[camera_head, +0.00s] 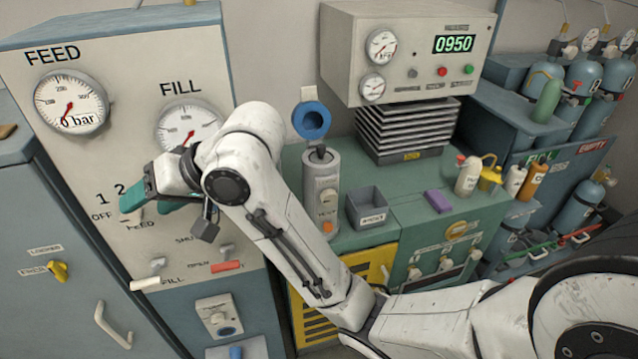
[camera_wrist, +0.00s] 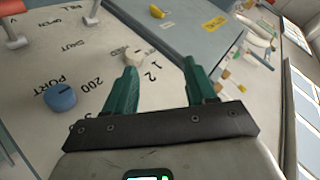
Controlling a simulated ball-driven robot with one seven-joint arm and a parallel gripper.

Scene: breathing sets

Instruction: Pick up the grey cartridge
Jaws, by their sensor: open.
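A grey upright cylinder (camera_head: 323,190) stands on the green counter in the head view, in the middle of the picture. It has a dark top and a small label; I cannot tell for certain whether it is the grey cartridge. My gripper (camera_head: 150,203) is to its left, in front of the panel face, with my forearm between them. The wrist view shows my gripper (camera_wrist: 158,72) with its teal fingers apart and nothing between them. The fingers point at the panel near a pale selector knob (camera_wrist: 135,56) marked 1 and 2. The cylinder does not show in the wrist view.
The feed and fill panel (camera_head: 128,100) rises at left with gauges and levers. On the counter (camera_head: 415,205) are a small grey bin (camera_head: 368,207), a purple block (camera_head: 438,201) and bottles (camera_head: 468,175). A control box (camera_head: 408,50) overhangs at the back. Gas cylinders (camera_head: 590,80) stand at right.

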